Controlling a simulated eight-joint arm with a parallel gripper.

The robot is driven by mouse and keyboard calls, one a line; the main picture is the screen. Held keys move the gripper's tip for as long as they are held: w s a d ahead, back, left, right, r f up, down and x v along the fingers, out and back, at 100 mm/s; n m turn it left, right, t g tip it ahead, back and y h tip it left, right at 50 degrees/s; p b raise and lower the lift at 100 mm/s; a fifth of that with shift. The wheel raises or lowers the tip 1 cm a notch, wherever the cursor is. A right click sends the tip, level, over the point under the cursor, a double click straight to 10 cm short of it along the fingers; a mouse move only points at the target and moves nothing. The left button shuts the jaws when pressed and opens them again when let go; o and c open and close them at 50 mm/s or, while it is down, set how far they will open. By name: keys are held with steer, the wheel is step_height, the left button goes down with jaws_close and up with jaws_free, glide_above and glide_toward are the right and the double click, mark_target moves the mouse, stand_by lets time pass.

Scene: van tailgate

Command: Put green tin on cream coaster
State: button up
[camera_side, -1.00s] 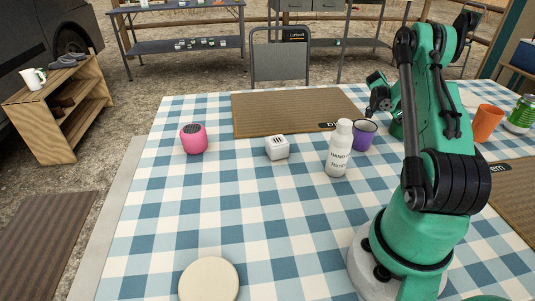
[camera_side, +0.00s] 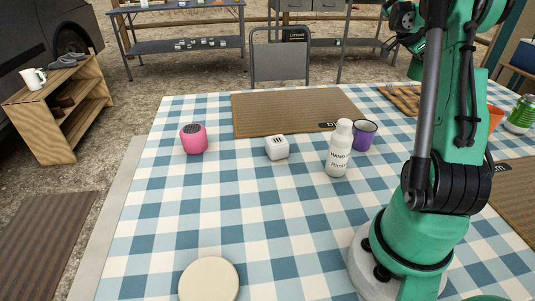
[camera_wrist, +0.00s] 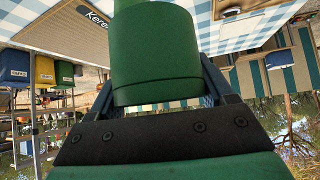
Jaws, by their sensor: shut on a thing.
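The green tin (camera_wrist: 156,50) fills the middle of the wrist view, a plain dark green cylinder. My gripper (camera_wrist: 158,88) is shut on it, with a dark finger on each side. In the side view my gripper is high at the top right, partly cut off by the frame edge, and the tin cannot be made out there. The cream coaster (camera_side: 209,281) is a round, pale disc lying bare on the checked cloth at the front left, well away from my gripper.
A white bottle (camera_side: 339,149) stands upright beside a purple mug (camera_side: 363,135). A white cube (camera_side: 277,148) and pink speaker (camera_side: 194,139) stand farther left. A brown mat (camera_side: 285,112) lies behind. A green can (camera_side: 521,114) and orange cup (camera_side: 495,117) are right. Cloth around the coaster is clear.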

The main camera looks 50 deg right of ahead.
steer(key=r, duration=0.3)
steer(key=shift+w+a, duration=0.15)
steer(key=shift+w, duration=0.2)
steer(key=w+a+r+n+t+h, duration=0.1)
steer(key=w+a+n+t+h, duration=0.15)
steer(key=w+a, duration=0.6)
steer(key=w+a+r+n+t+h, duration=0.15)
steer(key=w+a+n, duration=0.35)
steer(key=w, duration=0.6)
steer(key=w+a+n+t, duration=0.2)
steer(key=w+a+n, duration=0.1)
steer(key=a, duration=0.6)
steer(key=w+a+n+t, duration=0.2)
steer(key=w+a, duration=0.1)
steer(key=a, duration=0.7)
steer(key=n+t+y, duration=0.4)
steer(key=n+t, duration=0.3)
steer(key=n, duration=0.3)
glide_above(208, 258)
steer(key=f, duration=2)
steer(key=shift+w+d+f, duration=0.1)
steer(key=shift+w+f, duration=0.05)
steer(key=shift+w, duration=0.05)
steer(key=shift+f, duration=0.1)
